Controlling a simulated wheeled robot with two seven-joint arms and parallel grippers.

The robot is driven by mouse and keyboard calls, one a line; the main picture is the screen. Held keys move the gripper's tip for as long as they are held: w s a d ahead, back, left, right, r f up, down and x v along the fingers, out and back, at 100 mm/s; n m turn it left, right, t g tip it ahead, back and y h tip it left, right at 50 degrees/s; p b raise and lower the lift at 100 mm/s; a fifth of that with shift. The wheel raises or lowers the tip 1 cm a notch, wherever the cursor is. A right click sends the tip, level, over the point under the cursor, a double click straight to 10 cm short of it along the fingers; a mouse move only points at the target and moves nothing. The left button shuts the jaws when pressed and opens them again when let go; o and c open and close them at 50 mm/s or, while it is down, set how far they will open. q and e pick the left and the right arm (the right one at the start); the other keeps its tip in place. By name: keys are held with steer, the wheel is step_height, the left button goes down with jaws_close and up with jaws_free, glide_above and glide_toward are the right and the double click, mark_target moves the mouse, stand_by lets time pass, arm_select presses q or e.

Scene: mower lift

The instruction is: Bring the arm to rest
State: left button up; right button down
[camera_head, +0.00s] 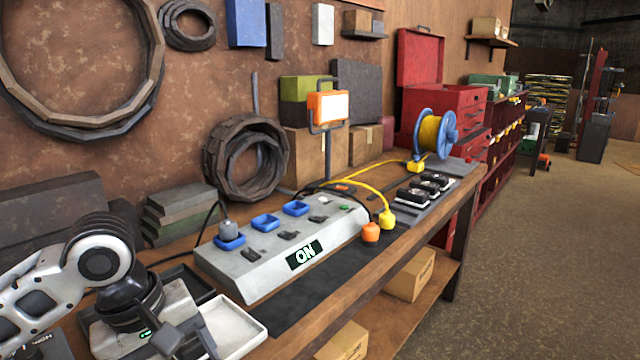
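My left arm comes in from the lower left, white and grey with black joints. My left gripper (186,342) is at the bottom edge, beside a light tray on the bench. Its dark fingers are partly cut off by the frame, and I cannot tell whether they are open or shut. I see nothing clearly held in it. My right gripper is not in view. A grey power box (262,268) with blue sockets and a lit "ON" display lies on the bench to the right of my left gripper. A dark plug stands in its left socket.
The wooden bench (416,232) runs away to the right. A light tray (236,326) lies close by my gripper. A work lamp (328,107), cable reel (436,133) and red toolbox (455,106) stand farther back. The floor at right is open.

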arm_select(q)
steer(key=d+f+m+t+h, duration=0.5)
steer(key=d+f, duration=0.5)
steer(key=f, duration=0.4)
steer(key=s+a+f+m+t+y, duration=0.4)
steer(key=s+a+f+m, duration=0.1)
steer(key=s+f, duration=0.5)
steer(key=shift+s+a+t, duration=0.3)
steer(key=shift+a, duration=0.35)
